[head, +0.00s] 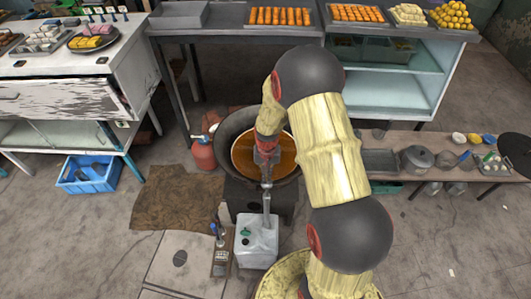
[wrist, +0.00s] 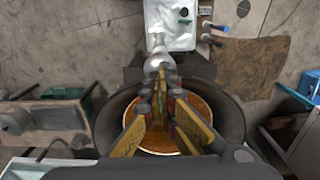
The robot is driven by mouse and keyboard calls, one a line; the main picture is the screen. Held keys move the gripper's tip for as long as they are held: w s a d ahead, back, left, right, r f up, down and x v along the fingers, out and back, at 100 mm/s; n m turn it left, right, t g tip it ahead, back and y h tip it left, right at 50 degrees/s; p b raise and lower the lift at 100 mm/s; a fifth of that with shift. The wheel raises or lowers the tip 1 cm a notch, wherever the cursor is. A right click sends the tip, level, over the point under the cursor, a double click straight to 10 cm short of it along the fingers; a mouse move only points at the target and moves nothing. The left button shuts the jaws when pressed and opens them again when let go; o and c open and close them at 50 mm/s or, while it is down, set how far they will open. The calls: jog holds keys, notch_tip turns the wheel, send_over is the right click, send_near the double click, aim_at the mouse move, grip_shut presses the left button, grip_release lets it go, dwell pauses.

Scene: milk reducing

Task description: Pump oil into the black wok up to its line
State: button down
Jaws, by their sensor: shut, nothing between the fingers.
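The black wok (head: 226,134) sits on a dark stove block and holds orange-brown oil (head: 243,157). It also shows in the wrist view (wrist: 228,118), with the oil (wrist: 203,108) below my fingers. I cannot make out the fill line. A white oil container (head: 257,243) stands on the floor in front of the wok, also at the top of the wrist view (wrist: 170,25). Its grey pump (head: 266,203) rises toward the wok. My gripper (head: 266,181) is shut and empty, pointing down by the pump top. Whether it touches the pump is unclear.
A red gas cylinder (head: 203,154) stands left of the wok. A low bench (head: 380,160) with pots is at right, and a steel table (head: 220,32) is behind. A brown mat (head: 175,200) lies on the floor at left.

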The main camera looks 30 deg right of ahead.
jog(key=shift+r, duration=0.1)
jog(key=shift+r+p, duration=1.7)
jog(key=shift+r, duration=0.75)
jog(key=shift+s, duration=0.1)
jog(key=s+a+r+n+t+b, duration=0.2)
jog(key=s+a+r, duration=0.2)
jog(key=r, duration=0.5)
jog(key=s+a+r+n+t+b, duration=0.1)
jog(key=s+a+r+n+b, duration=0.1)
jog(key=s+a+r, duration=0.3)
jog(key=s+a+r+n+t+b, duration=0.2)
jog(key=s+a+r, duration=0.3)
jog(key=s+r, duration=0.5)
notch_tip(320, 180, up, 5)
jog(key=shift+s+a+f+n+t+b, duration=0.15)
jog(key=shift+s+n+t+b, duration=0.2)
jog(key=shift+b, duration=0.4)
